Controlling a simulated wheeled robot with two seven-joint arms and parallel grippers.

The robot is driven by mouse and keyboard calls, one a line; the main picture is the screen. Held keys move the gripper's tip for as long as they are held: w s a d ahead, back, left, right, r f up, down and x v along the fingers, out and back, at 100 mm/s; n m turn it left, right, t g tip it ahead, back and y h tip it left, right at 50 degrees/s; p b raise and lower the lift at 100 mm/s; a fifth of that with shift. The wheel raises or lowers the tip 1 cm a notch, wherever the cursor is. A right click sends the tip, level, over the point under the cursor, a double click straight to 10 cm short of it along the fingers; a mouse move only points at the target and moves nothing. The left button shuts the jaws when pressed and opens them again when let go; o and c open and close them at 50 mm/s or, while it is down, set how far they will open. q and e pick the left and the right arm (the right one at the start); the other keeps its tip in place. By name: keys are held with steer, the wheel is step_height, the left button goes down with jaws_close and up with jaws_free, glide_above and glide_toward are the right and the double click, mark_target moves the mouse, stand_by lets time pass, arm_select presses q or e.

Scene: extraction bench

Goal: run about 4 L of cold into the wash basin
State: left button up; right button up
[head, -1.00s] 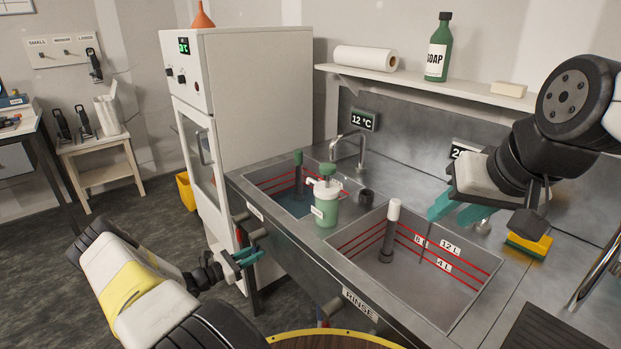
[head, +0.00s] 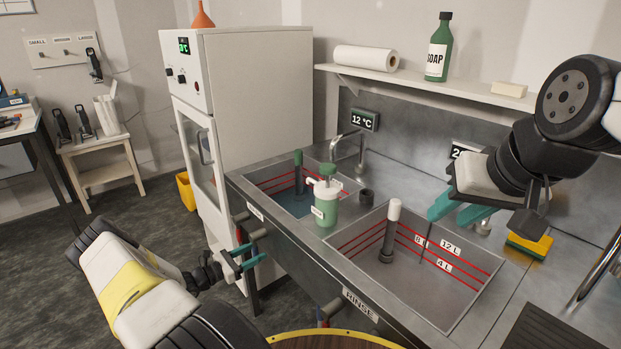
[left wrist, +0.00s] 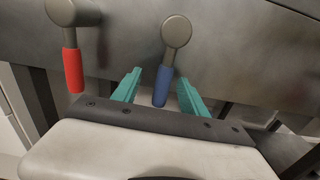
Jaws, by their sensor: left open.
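The left basin (head: 262,183), beside the one labelled RINSE, has red level lines, a green-topped standpipe (head: 298,172) and bluish water (head: 296,206) low inside. Its front label is too small to read. A grey tap (head: 358,140) stands behind, with a 12 °C display (head: 364,120). My left gripper (head: 249,256) is open at the bench front. In the left wrist view, a lever with a blue handle (left wrist: 163,86) hangs between its fingers (left wrist: 158,94), with gaps both sides. A red-handled lever (left wrist: 73,70) hangs left of them. My right gripper (head: 462,210) is open and empty above the right basin's far side.
The right basin (head: 455,300) is marked 4 L, 8 L and 12 L and holds a white-topped standpipe (head: 390,232). A green dispenser (head: 326,203) stands between the basins. A sponge (head: 530,246) lies at right. A white cabinet (head: 245,110) adjoins the bench.

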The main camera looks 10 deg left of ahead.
arm_select(q)
steer(key=v, duration=0.8)
